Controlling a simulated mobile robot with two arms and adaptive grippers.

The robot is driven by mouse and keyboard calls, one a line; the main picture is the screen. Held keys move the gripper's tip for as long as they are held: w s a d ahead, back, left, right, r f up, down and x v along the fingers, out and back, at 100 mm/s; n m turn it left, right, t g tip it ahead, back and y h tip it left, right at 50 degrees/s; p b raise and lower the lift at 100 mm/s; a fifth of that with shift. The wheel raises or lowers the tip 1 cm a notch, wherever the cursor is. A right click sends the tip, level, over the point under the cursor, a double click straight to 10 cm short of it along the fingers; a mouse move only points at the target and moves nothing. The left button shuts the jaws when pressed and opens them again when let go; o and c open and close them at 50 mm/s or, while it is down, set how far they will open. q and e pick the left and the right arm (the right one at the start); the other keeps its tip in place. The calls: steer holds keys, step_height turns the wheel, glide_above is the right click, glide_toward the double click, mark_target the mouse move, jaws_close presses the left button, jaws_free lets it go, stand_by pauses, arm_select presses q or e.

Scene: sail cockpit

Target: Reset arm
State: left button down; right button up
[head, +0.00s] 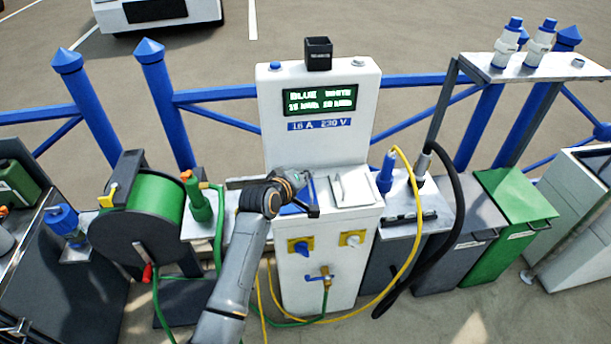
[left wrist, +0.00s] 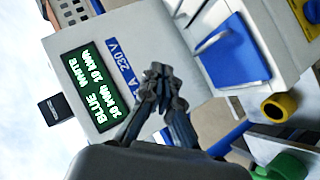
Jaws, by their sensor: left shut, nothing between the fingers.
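My left arm reaches up from the bottom of the head view to the white power pedestal (head: 318,117). My left gripper (head: 308,197) is in front of the pedestal, by the blue cover on its sloped top. In the left wrist view the gripper (left wrist: 161,76) has its dark fingertips together with nothing between them. The blue cover (left wrist: 234,52) shows to the right of the fingertips there, and the lit display (left wrist: 92,88) to the left. The gripper hides part of the cover in the head view. I do not make out my right gripper.
A green hose reel (head: 157,200) stands left of the pedestal. A yellow cable (head: 411,250) and a black hose (head: 457,200) hang at its right. Grey and green bins (head: 512,200) stand further right. A blue railing (head: 215,93) runs behind.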

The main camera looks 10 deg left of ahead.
arm_select(q)
steer(key=shift+s+r, duration=0.1)
